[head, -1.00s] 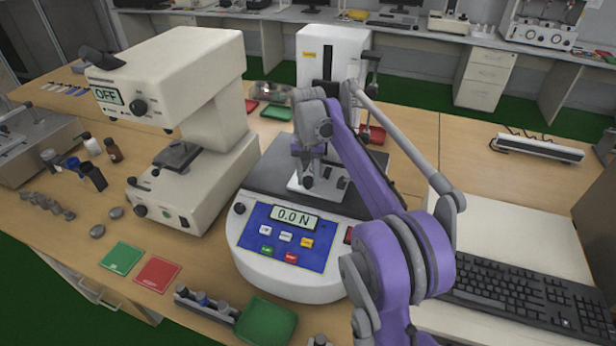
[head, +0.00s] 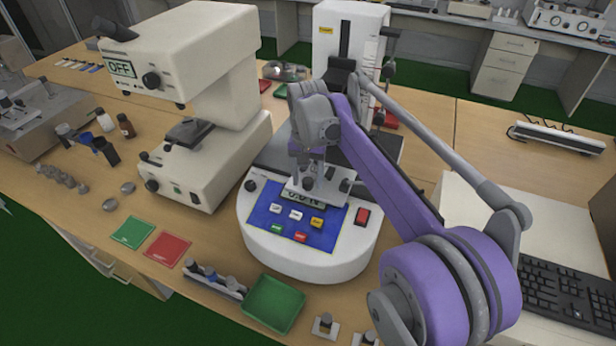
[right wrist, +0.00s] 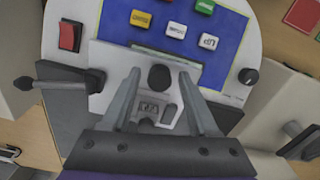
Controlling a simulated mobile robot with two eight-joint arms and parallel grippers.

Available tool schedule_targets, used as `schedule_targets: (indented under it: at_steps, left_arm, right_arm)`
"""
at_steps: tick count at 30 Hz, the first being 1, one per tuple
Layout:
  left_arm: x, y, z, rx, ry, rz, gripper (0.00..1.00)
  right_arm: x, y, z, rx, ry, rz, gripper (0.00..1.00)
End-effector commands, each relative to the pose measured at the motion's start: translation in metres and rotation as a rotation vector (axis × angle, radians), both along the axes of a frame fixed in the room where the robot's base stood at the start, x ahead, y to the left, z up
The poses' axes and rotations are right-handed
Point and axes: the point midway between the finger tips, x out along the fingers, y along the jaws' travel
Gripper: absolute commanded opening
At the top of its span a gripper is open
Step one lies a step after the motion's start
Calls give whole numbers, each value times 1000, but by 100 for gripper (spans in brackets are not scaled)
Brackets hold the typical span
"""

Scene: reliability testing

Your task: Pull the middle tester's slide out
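The middle tester (head: 310,262) has a white rounded base and a blue button panel. Its slide (head: 332,198), a light plate, sticks out at the front and partly covers the display. In the right wrist view the slide (right wrist: 105,62) carries a dark round knob (right wrist: 159,77). My right gripper (head: 306,178) is low over the slide. In the wrist view its two fingers (right wrist: 158,76) stand either side of the knob, with a visible gap on each side, so it looks open. The fingers partly hide the slide. My left gripper is not in view.
A cream tester (head: 200,150) reading OFF stands left. A green tray (head: 273,303), a rack of small parts (head: 213,280), and green (head: 133,232) and red (head: 168,249) cards lie in front. A keyboard (head: 570,305) is at right.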

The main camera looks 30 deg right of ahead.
Motion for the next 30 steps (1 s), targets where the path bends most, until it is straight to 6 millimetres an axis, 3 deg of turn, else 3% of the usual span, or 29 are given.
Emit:
schedule_targets:
  at_steps: [9, 13, 24, 30]
  left_arm:
    - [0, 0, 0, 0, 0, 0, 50]
    - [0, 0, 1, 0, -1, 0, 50]
    - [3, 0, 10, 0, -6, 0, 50]
    - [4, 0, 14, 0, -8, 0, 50]
  right_arm:
    - [0, 0, 0, 0, 0, -1, 67]
    - [0, 0, 10, 0, 0, -1, 67]
    - [0, 0, 81, 0, 0, -1, 67]
    - [0, 0, 104, 0, 0, -1, 67]
